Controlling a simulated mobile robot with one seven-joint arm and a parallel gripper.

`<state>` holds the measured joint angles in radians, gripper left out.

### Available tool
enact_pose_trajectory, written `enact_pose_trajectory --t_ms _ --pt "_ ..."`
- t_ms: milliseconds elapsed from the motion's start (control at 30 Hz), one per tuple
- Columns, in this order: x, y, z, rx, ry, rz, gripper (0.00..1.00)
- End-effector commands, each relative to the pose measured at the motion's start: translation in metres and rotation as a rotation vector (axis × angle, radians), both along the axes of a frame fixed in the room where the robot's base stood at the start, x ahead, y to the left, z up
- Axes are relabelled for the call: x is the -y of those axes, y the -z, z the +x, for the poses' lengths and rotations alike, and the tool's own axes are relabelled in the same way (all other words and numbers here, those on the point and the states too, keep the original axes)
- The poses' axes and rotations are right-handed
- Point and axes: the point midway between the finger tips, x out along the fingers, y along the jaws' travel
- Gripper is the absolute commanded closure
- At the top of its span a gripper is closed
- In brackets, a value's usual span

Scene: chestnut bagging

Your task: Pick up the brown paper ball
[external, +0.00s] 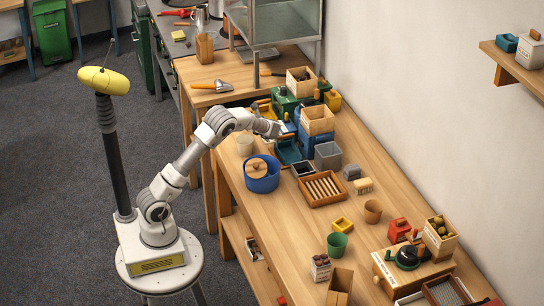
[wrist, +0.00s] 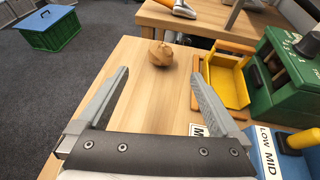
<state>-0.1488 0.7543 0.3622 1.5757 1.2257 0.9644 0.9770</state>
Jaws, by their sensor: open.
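The brown paper ball (wrist: 160,53) is a crumpled lump on the bare wooden table top (wrist: 140,88), near its far edge in the wrist view. My gripper (wrist: 160,76) is open and empty. Its two grey fingers stand to the left and right, and the ball is beyond their tips, roughly centred between them and apart from both. In the external view my gripper (external: 281,130) is over the table beside the blue and green machines. I cannot make out the ball clearly there.
A yellow tray (wrist: 227,82) on a green machine (wrist: 290,75) stands close to the right finger. A blue machine (wrist: 272,150) marked LOW MID is nearer. A blue pot (external: 262,178) stands at the table's left edge. Left of the ball the table is clear.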

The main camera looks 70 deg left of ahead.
Motion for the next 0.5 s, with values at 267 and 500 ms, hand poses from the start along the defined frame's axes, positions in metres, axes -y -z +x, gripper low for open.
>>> enact_pose_trajectory --t_ms 267,500 --pt "-0.057 0.027 -0.01 0.002 -0.004 -0.001 0.0" --pt "-0.081 0.036 -0.013 0.002 -0.002 -0.001 0.0"
